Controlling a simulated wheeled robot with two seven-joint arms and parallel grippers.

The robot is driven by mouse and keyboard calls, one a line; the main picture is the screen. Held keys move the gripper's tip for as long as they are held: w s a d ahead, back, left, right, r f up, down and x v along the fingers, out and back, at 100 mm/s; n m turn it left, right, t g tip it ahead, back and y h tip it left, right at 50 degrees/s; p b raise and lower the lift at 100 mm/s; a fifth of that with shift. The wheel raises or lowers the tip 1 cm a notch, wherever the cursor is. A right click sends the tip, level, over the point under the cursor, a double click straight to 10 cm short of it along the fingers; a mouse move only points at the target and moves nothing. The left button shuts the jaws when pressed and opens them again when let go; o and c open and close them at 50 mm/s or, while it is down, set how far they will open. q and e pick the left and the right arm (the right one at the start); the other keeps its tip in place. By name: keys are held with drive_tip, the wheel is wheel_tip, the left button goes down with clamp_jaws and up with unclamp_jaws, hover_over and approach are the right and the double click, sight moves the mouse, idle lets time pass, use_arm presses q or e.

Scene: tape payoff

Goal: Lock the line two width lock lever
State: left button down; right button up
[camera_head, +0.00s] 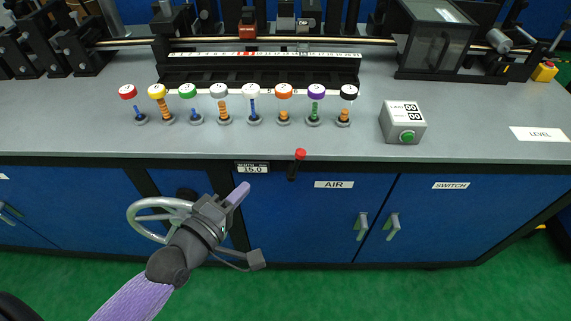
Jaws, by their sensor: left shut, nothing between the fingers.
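The lever with a red knob (300,154) on a short black stem stands at the bench's front edge, right of the "15.0" width display (252,168). It looks like the width lock lever, but no label on it can be read. My left gripper (241,194) is below the display, to the left of and lower than the red knob. Its fingers are shut and empty, pointing up and right, apart from the lever. A grey handwheel (160,219) is partly behind my left gripper and arm. My right gripper is not in view.
Several coloured-cap posts (251,103) stand in a row on the grey bench top (70,125). A grey box with a green button (403,122) stands to their right. Blue cabinet doors with handles (392,226) are below. The green floor in front is clear.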

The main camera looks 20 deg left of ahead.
sight(296, 166)
use_arm(q)
drive_tip(key=w+d+f+b, duration=0.1)
drive_tip(key=w+d, duration=0.4)
drive_tip(key=w, duration=0.5)
drive_tip(key=shift+d+f+b, duration=0.2)
drive_tip(key=shift+f+b, duration=0.1)
drive_tip(key=shift+b, duration=0.55)
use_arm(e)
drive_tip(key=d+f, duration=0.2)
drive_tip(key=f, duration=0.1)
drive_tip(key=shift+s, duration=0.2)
use_arm(q)
drive_tip(key=shift+s, duration=0.1)
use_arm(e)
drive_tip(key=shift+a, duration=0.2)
